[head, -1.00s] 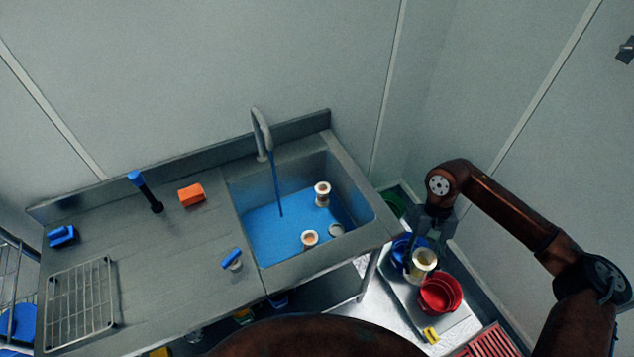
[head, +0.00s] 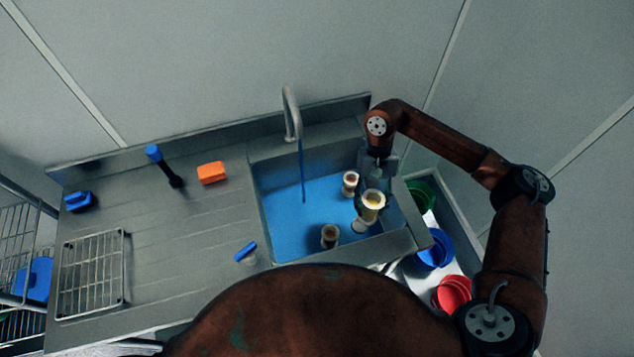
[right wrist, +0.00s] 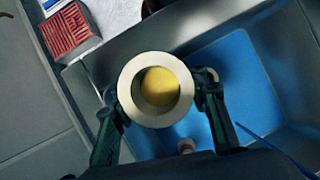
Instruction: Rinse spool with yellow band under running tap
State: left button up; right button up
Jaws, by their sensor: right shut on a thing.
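My right gripper (head: 376,182) is shut on a pale spool (head: 372,202), held above the right part of the sink basin (head: 262,210). Yellow shows inside the spool's ring in the right wrist view (right wrist: 155,62), with a dark green finger on each side. Whether it has a yellow band around its outside, I cannot tell. The grey tap (head: 291,112) runs a thin blue stream (head: 303,178) into the basin, left of the held spool and apart from it. My left gripper is not in view.
Two other spools stand in the basin, one behind (head: 350,182) and one in front (head: 330,236); a third pale piece is partly hidden below the held spool. Green (head: 422,195), blue (head: 436,252) and red (head: 452,293) containers lie right of the sink. A wire rack (head: 92,272) is left.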

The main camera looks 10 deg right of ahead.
jog(key=a+f+m+y, duration=0.3)
jog(key=a+m+y, duration=0.1)
jog(key=a, duration=0.4)
jog(key=a+f+m+y, duration=0.3)
jog(key=a+m+y, duration=0.1)
jog(key=a, duration=0.4)
jog(key=w+d+r+m+t+y, duration=0.2)
jog(key=w+d+r+m+t, duration=0.35)
jog(key=m+t, duration=0.75)
jog(key=w+a+f+n+t+b, duration=0.1)
jog(key=w+a, duration=0.2)
jog(key=w, duration=0.3)
jog(key=w+a+f+n+t+b, duration=0.1)
jog(key=w+a+f, duration=0.1)
jog(key=w, duration=0.5)
jog(key=shift+a+f, duration=0.3)
jog(key=shift+a, duration=0.45)
jog(key=shift+s+d+b, duration=0.1)
jog(key=shift+d+b, duration=0.25)
